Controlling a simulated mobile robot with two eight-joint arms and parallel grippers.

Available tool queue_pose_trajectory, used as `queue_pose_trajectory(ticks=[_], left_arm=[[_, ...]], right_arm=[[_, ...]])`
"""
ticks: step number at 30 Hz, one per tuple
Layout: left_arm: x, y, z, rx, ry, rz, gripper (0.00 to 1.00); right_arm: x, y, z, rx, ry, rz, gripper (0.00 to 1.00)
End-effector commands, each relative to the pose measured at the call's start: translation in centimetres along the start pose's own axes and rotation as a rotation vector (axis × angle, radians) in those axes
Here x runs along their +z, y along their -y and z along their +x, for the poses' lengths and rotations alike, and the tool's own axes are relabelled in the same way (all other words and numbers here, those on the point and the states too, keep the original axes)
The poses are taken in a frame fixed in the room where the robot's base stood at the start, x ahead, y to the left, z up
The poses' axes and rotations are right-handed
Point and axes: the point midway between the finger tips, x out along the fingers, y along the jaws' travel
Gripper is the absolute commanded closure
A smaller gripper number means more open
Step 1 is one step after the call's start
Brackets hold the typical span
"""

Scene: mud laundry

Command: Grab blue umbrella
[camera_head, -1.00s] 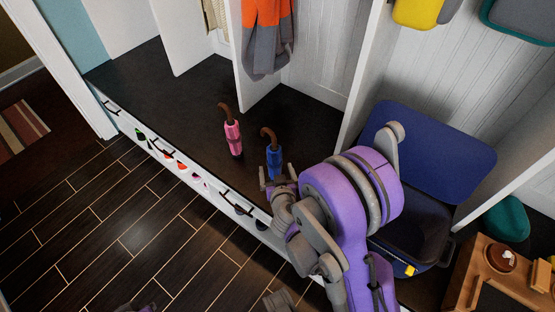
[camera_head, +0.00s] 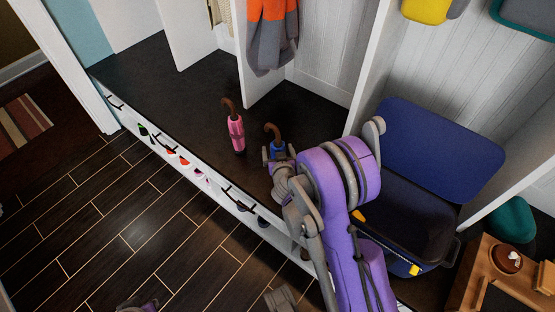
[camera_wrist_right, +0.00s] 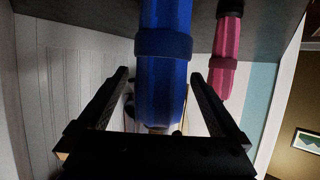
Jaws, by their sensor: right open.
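The blue umbrella (camera_head: 277,149) stands upright on the dark bench, its brown hooked handle showing above my right gripper (camera_head: 279,155). My right gripper is open, with one finger on each side of the blue umbrella in the head view; its lower part is hidden by my arm. In the right wrist view the blue umbrella (camera_wrist_right: 163,70) fills the space between the two open fingers (camera_wrist_right: 162,105). I cannot tell whether the fingers touch it.
A pink umbrella (camera_head: 235,132) stands just left of the blue one, also in the right wrist view (camera_wrist_right: 226,50). An open blue cooler (camera_head: 440,150) is at the right. White partitions (camera_head: 262,60) divide the bench (camera_head: 165,85). A wooden crate (camera_head: 490,270) stands at the lower right.

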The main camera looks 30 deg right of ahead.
Motion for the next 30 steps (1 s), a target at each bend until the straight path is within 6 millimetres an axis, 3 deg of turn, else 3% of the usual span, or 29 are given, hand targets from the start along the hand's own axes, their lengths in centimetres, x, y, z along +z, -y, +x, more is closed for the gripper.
queue_pose_trajectory(ticks=[5, 21, 30], left_arm=[[-0.01, 0.00, -0.03, 0.000, 0.000, 0.000, 1.00], [-0.01, 0.00, -0.03, 0.000, 0.000, 0.000, 1.00], [-0.04, 0.00, -0.10, 0.000, 0.000, 0.000, 1.00]], right_arm=[[-0.04, 0.00, -0.03, 0.000, 0.000, 0.000, 0.00], [-0.03, 0.00, -0.05, 0.000, 0.000, 0.000, 0.97], [-0.24, 0.01, -0.14, -0.001, 0.000, 0.000, 1.00]])
